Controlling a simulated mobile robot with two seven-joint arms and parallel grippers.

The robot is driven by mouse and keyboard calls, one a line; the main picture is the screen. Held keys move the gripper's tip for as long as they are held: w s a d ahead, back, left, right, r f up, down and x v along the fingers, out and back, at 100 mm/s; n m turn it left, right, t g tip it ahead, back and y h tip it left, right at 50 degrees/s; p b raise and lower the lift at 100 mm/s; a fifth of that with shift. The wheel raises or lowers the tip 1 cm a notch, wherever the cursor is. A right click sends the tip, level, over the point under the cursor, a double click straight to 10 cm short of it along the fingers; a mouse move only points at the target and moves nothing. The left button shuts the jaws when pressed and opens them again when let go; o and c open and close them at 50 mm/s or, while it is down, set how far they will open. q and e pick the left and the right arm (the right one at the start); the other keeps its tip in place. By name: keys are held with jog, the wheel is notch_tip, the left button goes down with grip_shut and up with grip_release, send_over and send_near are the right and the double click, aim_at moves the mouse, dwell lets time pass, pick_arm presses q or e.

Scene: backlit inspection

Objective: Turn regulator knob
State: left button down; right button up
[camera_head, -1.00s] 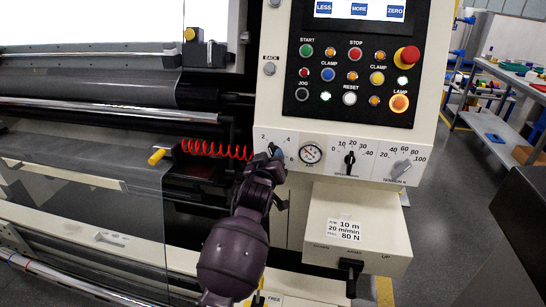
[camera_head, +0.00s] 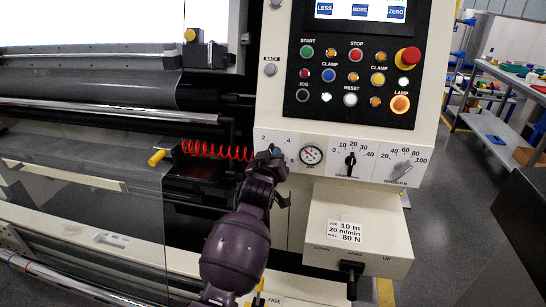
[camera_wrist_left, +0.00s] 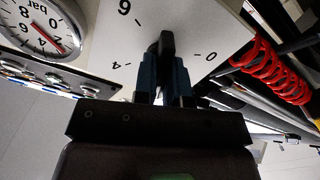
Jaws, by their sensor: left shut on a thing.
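The regulator knob (camera_wrist_left: 166,44) is black and sits on a white panel with a printed scale; 0, 4 and 6 are readable in the left wrist view. My left gripper (camera_wrist_left: 165,72) has its blue fingertips on both sides of the knob and is shut on it. In the head view my left gripper (camera_head: 274,154) is at the left end of the dial panel and covers most of the knob. A round pressure gauge (camera_head: 311,155) is just right of it; it also shows in the left wrist view (camera_wrist_left: 38,28). My right gripper is not in view.
A speed dial (camera_head: 351,160) and a tension dial (camera_head: 399,171) are further right on the panel. A button panel (camera_head: 352,78) is above. A red coiled hose (camera_head: 217,150) hangs to the left. A box with a black lever (camera_head: 351,270) juts out below.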

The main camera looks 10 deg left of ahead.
pick_arm(q)
jog(key=shift+r+m+p, duration=0.15)
jog(key=shift+m+p, duration=0.45)
jog(key=shift+m, duration=0.5)
jog(key=m+p, duration=0.1)
jog(key=m, duration=0.1)
jog(key=shift+d+m, duration=0.1)
jog(key=shift+m, duration=0.3)
jog(key=m, duration=0.2)
jog(key=shift+m+p, duration=0.3)
jog(key=m, duration=0.2)
jog(key=shift+m, duration=0.4)
jog(key=shift+f+m+p, duration=0.2)
jog(key=shift+m+p, duration=0.1)
jog(key=shift+m, duration=0.3)
jog(key=c, duration=1.2)
grip_release()
